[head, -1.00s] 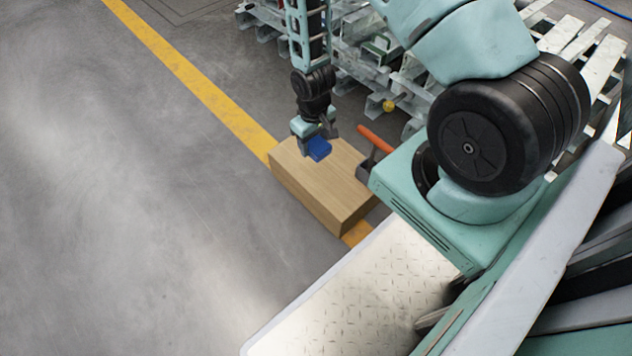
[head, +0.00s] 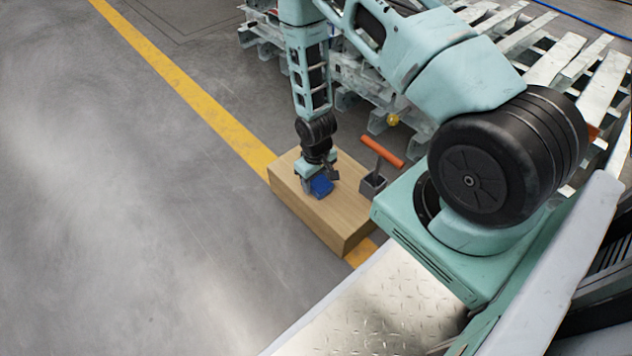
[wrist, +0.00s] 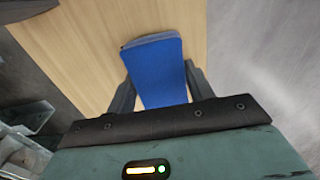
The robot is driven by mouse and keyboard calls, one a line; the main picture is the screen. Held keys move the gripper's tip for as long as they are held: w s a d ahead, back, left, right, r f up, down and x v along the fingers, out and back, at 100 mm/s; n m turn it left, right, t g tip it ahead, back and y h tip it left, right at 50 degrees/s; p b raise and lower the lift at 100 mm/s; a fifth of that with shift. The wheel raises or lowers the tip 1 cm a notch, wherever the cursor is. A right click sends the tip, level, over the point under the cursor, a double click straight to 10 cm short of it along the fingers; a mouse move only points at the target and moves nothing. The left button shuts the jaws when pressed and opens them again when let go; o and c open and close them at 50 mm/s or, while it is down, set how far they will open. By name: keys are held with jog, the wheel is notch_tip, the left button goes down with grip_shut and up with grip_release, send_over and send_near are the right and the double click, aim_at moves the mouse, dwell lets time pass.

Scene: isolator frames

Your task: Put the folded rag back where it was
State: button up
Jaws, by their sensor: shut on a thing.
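The folded rag (head: 321,187) is blue and small. My gripper (head: 319,182) is shut on it, over the top of a light wooden block (head: 345,207). In the wrist view the rag (wrist: 158,72) lies between the two fingers of my gripper (wrist: 158,88), with its far end showing a greyish folded edge. The wooden top (wrist: 90,45) shows beneath it. I cannot tell whether the rag touches the wood or hangs just above it.
Pallets (head: 420,110) fill the space behind, with a small yellow ball (head: 393,119). A yellow floor line (head: 190,90) runs under the block. The floor at left is clear.

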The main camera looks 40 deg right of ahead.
aim_at(315, 179)
jog(key=shift+f, duration=0.1)
jog(key=o, duration=0.9)
jog(key=shift+o, duration=0.2)
notch_tip(315, 179, up, 12)
jog(key=r+p, duration=0.1)
jog(key=p, duration=0.6)
jog(key=s+a+r+n+y, duration=0.1)
jog(key=s+a+r+n, duration=0.15)
jog(key=a+r, duration=1.5)
jog(key=s+a+r+n, duration=0.2)
jog(key=s+r, duration=0.5)
jog(key=s, duration=0.1)
jog(key=s+a+r+n, duration=0.2)
jog(key=s+a+r, duration=0.1)
jog(key=s+r, duration=0.4)
jog(key=shift+s+r+n, duration=0.2)
jog(key=shift+s+n, duration=0.15)
jog(key=shift+s, duration=0.1)
